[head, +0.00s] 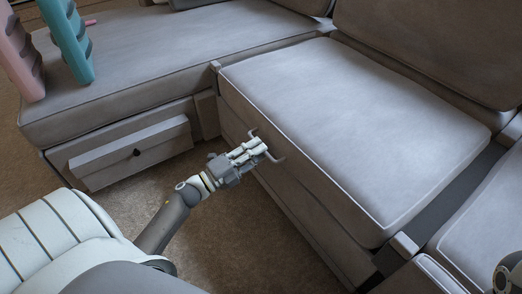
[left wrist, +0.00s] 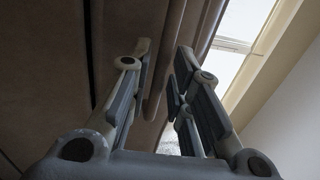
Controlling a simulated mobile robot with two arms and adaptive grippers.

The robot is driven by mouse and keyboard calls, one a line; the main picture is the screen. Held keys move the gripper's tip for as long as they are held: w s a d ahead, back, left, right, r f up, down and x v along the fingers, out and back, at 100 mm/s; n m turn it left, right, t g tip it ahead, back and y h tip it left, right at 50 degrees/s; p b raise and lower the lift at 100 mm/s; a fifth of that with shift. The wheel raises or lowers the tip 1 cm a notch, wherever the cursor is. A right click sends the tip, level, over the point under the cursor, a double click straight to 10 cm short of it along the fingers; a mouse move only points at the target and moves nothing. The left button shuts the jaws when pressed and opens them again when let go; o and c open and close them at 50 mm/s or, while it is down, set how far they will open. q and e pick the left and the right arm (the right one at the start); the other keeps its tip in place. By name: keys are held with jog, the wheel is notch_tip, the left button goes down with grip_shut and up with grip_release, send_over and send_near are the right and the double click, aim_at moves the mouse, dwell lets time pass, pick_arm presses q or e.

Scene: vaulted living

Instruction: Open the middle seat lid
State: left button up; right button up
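The middle seat lid (head: 350,115) is a grey cushioned panel on the sofa, and it looks shut and level. My left gripper (head: 266,146) is at the front edge of this lid, near its left part, with its fingers spread. In the left wrist view the left gripper (left wrist: 164,62) also shows its two fingers apart, with a brown upholstered edge (left wrist: 172,65) in the gap behind or between them. I cannot tell whether the fingers touch the lid.
Pink (head: 18,50) and teal (head: 68,40) objects stand on that seat. The right seat (head: 480,225) lies beyond a gap. Brown carpet (head: 240,235) is open in front.

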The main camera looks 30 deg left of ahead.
pick_arm(q)
jog(key=shift+x, duration=0.95)
jog(key=shift+c, duration=0.2)
grip_shut()
jog(key=shift+r, duration=0.1)
